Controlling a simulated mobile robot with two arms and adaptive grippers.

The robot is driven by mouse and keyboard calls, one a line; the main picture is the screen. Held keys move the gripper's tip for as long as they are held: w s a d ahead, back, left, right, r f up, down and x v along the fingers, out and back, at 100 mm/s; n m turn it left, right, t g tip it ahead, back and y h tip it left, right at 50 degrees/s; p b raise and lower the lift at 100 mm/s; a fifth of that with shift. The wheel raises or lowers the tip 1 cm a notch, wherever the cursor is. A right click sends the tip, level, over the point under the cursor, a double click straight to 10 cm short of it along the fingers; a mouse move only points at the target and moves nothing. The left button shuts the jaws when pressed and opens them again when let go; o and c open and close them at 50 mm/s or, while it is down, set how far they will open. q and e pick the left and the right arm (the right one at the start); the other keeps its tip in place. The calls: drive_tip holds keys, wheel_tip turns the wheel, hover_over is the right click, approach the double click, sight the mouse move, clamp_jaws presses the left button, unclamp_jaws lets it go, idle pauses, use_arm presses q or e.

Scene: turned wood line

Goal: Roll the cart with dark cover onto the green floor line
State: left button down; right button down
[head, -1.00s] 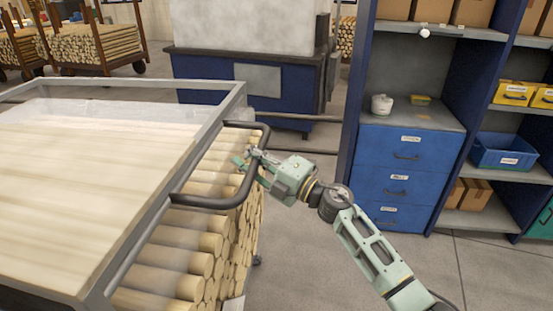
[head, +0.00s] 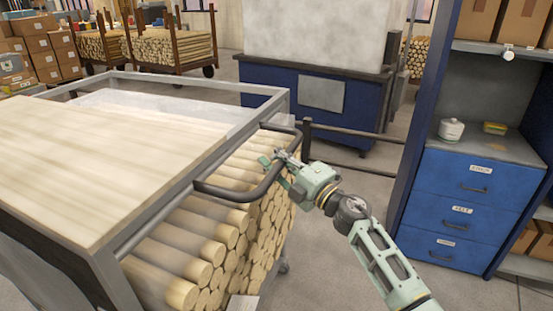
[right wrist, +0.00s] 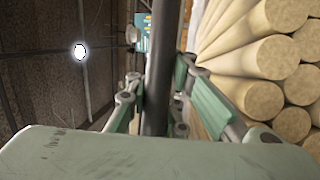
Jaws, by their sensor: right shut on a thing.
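A cart (head: 190,156) with a grey metal frame fills the left of the head view, loaded with round wooden rods (head: 205,245). A pale wood-grained surface and a clear sheet lie on top; a dark grey surface shows at its lower left side. A dark bar handle (head: 240,197) sticks out from its near right end. My right gripper (head: 279,160) is shut on this handle. In the right wrist view the handle bar (right wrist: 158,70) runs between the fingers, with rod ends to the right. My left gripper is out of view. No green floor line shows.
A blue drawer cabinet (head: 465,198) with shelving stands at the right. A blue-based machine (head: 318,105) stands behind the cart, with a dark rail (head: 350,138) in front. Loaded rod racks (head: 172,48) and cardboard boxes (head: 38,45) stand at the back left. Grey floor lies open between cart and cabinet.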

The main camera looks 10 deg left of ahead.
drive_tip(key=c, duration=2.2)
unclamp_jaws()
drive_tip(key=shift+s+a+f, duration=0.1)
drive_tip(key=shift+s+f, duration=0.1)
drive_tip(key=shift+f, duration=0.3)
drive_tip(key=o, duration=0.4)
drive_tip(key=shift+s+r, duration=0.1)
drive_tip(key=shift+r, duration=0.1)
drive_tip(key=shift+o, duration=0.9)
drive_tip(key=shift+r, duration=0.1)
drive_tip(key=shift+d, duration=0.2)
drive_tip(key=v, duration=1.1)
drive_tip(key=shift+s+d, duration=0.2)
drive_tip(key=shift+d, duration=0.15)
